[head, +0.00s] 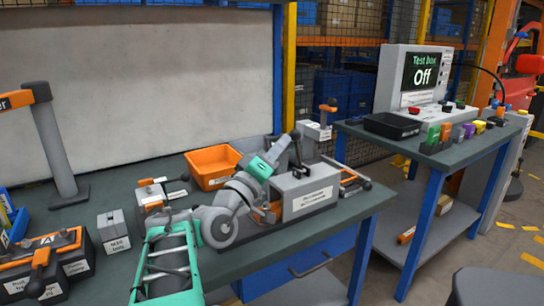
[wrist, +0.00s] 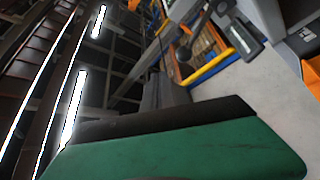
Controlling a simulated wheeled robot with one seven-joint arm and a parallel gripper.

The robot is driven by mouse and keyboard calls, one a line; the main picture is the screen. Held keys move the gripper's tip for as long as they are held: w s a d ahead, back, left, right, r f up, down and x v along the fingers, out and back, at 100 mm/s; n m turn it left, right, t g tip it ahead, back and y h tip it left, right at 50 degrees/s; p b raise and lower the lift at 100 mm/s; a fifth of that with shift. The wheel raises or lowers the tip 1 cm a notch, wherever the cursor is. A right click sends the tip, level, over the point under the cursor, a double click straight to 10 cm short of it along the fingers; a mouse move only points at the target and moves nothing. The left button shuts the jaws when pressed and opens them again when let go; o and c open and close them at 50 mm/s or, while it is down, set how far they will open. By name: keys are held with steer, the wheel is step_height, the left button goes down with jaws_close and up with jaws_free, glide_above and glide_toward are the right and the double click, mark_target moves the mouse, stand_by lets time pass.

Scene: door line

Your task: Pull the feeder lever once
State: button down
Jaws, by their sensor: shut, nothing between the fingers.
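A tall grey post with an orange arm (head: 15,101) stands at the left edge. The arm's label is cut off and ends in "er". I cannot tell which of these is the feeder lever. My gripper (head: 290,140) is shut and empty, raised over the middle of the bench by a grey box (head: 306,190), well right of both. Its fingertips are hard to separate from the dark parts behind.
An orange bin (head: 212,165) and a small grey block (head: 113,231) sit on the green bench (head: 95,200). A second table (head: 398,148) at the right holds a test box reading "Off" (head: 425,72) and a black tray (head: 391,125).

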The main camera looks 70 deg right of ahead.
steer(key=v, duration=0.4)
